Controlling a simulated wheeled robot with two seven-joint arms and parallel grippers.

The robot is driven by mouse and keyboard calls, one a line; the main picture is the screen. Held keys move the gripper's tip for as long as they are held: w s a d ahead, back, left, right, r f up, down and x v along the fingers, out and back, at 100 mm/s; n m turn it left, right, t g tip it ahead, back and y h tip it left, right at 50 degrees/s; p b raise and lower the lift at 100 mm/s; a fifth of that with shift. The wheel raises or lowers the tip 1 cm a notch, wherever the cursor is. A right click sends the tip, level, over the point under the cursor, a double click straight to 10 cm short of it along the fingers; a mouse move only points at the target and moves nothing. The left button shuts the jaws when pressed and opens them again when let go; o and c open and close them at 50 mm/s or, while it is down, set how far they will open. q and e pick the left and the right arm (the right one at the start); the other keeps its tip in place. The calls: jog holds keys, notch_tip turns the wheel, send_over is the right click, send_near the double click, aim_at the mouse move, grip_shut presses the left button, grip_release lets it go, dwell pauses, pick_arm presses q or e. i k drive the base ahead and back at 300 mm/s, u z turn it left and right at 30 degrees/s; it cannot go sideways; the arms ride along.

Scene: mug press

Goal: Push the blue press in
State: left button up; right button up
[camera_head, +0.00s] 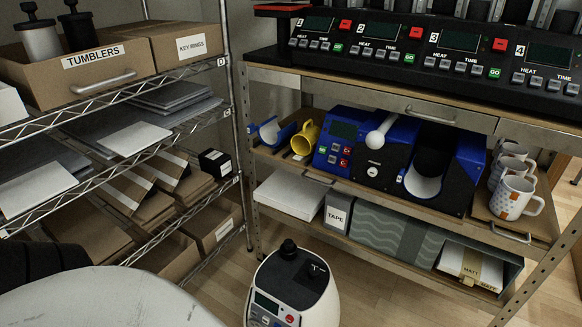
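The blue press (326,152) stands on the middle wooden shelf of the metal workbench. It has a control panel with a small screen at its left, a black front, and a lever with a white ball knob (381,134). At its right is an open curved cradle with a white lining (422,185). The press's front reaches close to the shelf's front edge (400,203), which carries metal handles. Neither of my grippers shows in the head view, so nothing is seen touching the press.
Several patterned mugs (514,198) stand right of the press. Black control units (440,45) stand on the worktop above. A wire rack (231,130) with boxes is at left. Wooden floor shows between.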

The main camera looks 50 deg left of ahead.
aim_at(435, 144)
jog(key=u, duration=0.05)
jog(key=i, duration=0.75)
jog(key=u, duration=2.7)
